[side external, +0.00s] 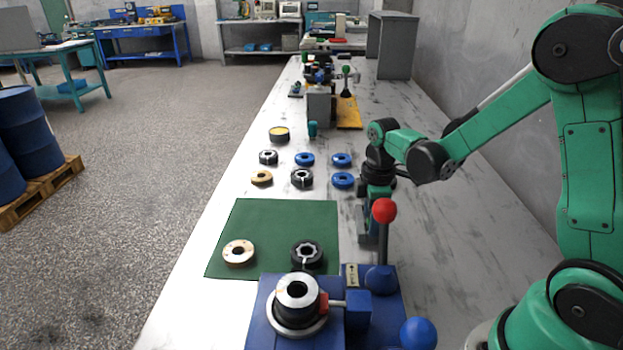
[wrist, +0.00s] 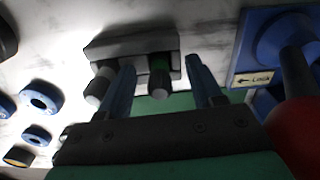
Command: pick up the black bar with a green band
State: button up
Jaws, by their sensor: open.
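The black bar with a green band (wrist: 158,82) stands in a grey holder (wrist: 130,44) in the wrist view. Its green band shows near the holder and its dark end points toward the camera. My gripper (wrist: 162,66) is open, with one blue finger on each side of the bar. The bar lies between the fingers, and I cannot tell whether either touches it. A second bar with a pale band (wrist: 101,86) stands in the same holder, just left of the left finger. In the side view my gripper (side external: 372,228) is low behind the red-knobbed lever, and the bar cannot be made out.
A blue fixture with a red-knobbed lever (side external: 383,211) stands close in front of my gripper; its Lock plate (wrist: 252,79) shows at right. A green mat (side external: 270,222) with two rings lies to the left. Blue rings (side external: 342,180) and other rings lie behind the mat.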

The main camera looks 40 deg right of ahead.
grip_shut()
jog(key=shift+r, duration=0.15)
notch_tip(320, 180, up, 20)
dwell(0.8)
jog(key=shift+r, duration=1.55)
